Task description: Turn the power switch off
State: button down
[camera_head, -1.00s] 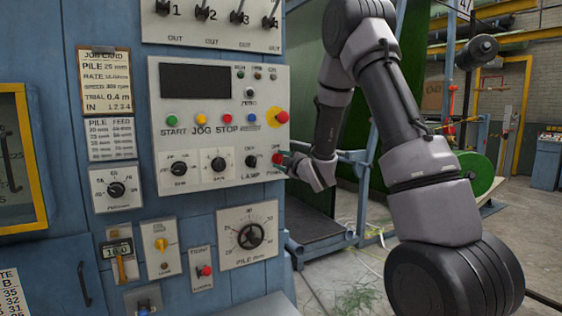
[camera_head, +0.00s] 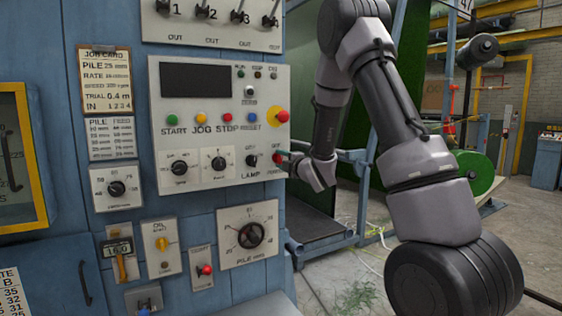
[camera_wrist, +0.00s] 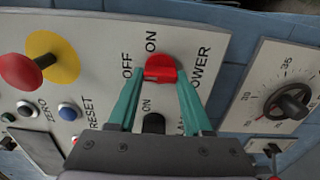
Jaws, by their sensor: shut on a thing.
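The power switch (camera_wrist: 160,68) is a red knob on a pale panel, with OFF, ON and POWER printed around it in the wrist view. My gripper (camera_wrist: 161,82) has its two green fingers on either side of the red knob and is shut on it. In the head view, the red switch (camera_head: 276,158) shows at the right edge of the control panel, partly hidden by my gripper (camera_head: 286,157). I cannot tell which label the knob points to.
A red emergency button on a yellow disc (camera_head: 281,117) sits above the switch. The black lamp knob (camera_head: 251,160) is close beside it on the left. A pile dial (camera_head: 250,235) is below. Open floor (camera_head: 330,275) lies right of the cabinet.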

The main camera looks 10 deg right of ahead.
jog(key=shift+c, duration=1.6)
grip_release()
jog(key=v, duration=1)
jog(key=shift+s, duration=0.4)
jog(key=shift+d, duration=0.1)
